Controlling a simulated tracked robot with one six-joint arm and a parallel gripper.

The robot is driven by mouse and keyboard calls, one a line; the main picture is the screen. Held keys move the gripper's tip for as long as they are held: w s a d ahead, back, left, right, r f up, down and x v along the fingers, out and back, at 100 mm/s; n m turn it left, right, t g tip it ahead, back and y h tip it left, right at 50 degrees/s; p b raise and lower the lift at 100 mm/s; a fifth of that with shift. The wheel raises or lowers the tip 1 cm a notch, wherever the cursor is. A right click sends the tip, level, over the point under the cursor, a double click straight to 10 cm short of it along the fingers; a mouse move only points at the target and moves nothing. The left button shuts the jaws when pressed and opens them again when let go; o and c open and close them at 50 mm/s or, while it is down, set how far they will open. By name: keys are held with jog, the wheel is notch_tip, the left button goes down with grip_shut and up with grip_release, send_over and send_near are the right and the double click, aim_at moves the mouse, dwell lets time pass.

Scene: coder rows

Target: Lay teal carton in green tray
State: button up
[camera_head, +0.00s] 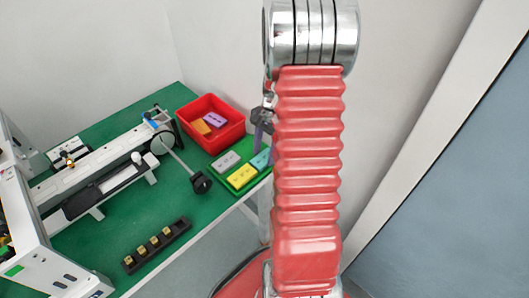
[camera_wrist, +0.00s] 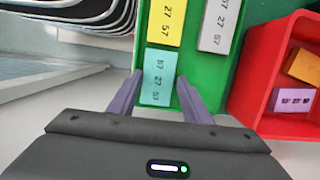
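The teal carton (camera_head: 262,159) lies in the green tray (camera_head: 233,193), at the tray's right side in the head view. In the wrist view the teal carton (camera_wrist: 159,77) lies flat, number side up, with its near end close to the rim of the green tray (camera_wrist: 208,78). My gripper (camera_wrist: 160,76) is open, with one purple finger on each side of the carton and a slight gap at each. In the head view my gripper (camera_head: 258,143) is partly hidden behind my red arm.
A yellow carton (camera_wrist: 165,22) and a grey carton (camera_wrist: 218,27) share the tray. A red bin (camera_wrist: 243,98) stands beside it with orange and purple cartons inside. A black holder (camera_head: 157,246) and a white machine with a rail (camera_head: 100,185) occupy the green table.

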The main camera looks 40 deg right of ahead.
jog(key=shift+o, duration=0.5)
jog(key=shift+s, duration=0.3)
jog(key=shift+w+d+r, duration=0.1)
jog(key=shift+d+r, duration=0.15)
jog(key=shift+r, duration=1)
jog(key=shift+w+d+r, duration=0.1)
jog(key=shift+d+r, duration=0.15)
jog(key=shift+r, duration=0.95)
jog(key=shift+w+d+r, duration=0.1)
jog(key=shift+d+r, duration=0.15)
jog(key=shift+r, duration=1)
jog(key=shift+n, duration=0.3)
